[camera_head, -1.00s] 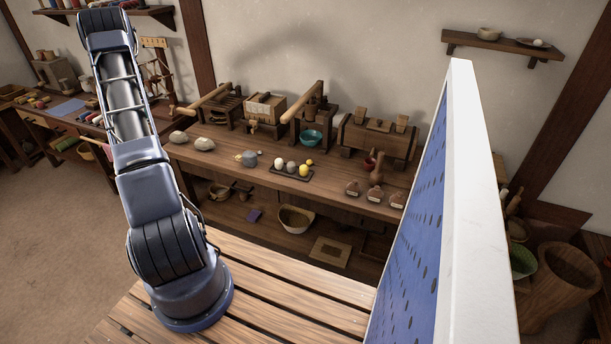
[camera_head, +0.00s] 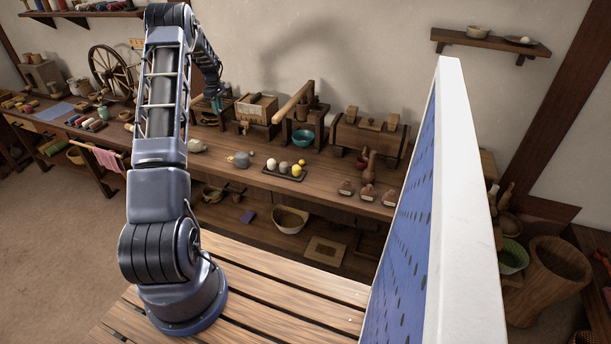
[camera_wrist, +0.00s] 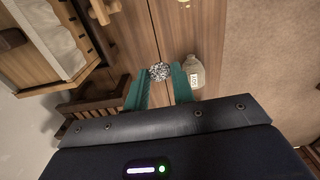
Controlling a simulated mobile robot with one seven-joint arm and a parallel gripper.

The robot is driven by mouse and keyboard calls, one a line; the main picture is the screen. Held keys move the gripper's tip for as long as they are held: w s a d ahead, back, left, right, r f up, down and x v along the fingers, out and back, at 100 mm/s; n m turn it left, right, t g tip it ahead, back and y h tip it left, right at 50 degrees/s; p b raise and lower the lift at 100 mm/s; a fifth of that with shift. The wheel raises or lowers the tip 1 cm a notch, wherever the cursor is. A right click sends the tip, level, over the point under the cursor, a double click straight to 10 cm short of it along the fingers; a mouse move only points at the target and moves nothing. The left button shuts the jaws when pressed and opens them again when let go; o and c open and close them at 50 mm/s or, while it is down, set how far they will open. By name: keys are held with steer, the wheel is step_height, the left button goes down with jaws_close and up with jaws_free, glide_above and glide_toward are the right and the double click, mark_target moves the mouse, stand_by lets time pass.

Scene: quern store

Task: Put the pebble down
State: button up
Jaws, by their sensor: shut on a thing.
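A small black-and-white speckled pebble (camera_wrist: 159,72) shows between the teal fingertips of my gripper (camera_wrist: 162,78) in the wrist view. My gripper is shut on it, above a brown wooden surface. The pebble cannot be made out there. A pale rounded object with a label (camera_wrist: 194,72) lies just right of my fingers in the wrist view.
A dark tray (camera_head: 270,174) holds several balls. A grey round object (camera_head: 241,160) and a pale stone (camera_head: 197,146) lie to its left. Bare bench shows in front of the tray.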

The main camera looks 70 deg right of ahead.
mark_target(230, 147)
steer(key=f, duration=0.6)
steer(key=s+f, duration=0.1)
steer(key=f, duration=0.6)
steer(key=d+f, duration=0.1)
steer(key=f, duration=0.6)
steer(key=shift+s, duration=0.4)
steer(key=shift+f, duration=0.1)
steer(key=o, duration=1)
steer(key=shift+c, duration=0.2)
step_height(230, 147, up, 12)
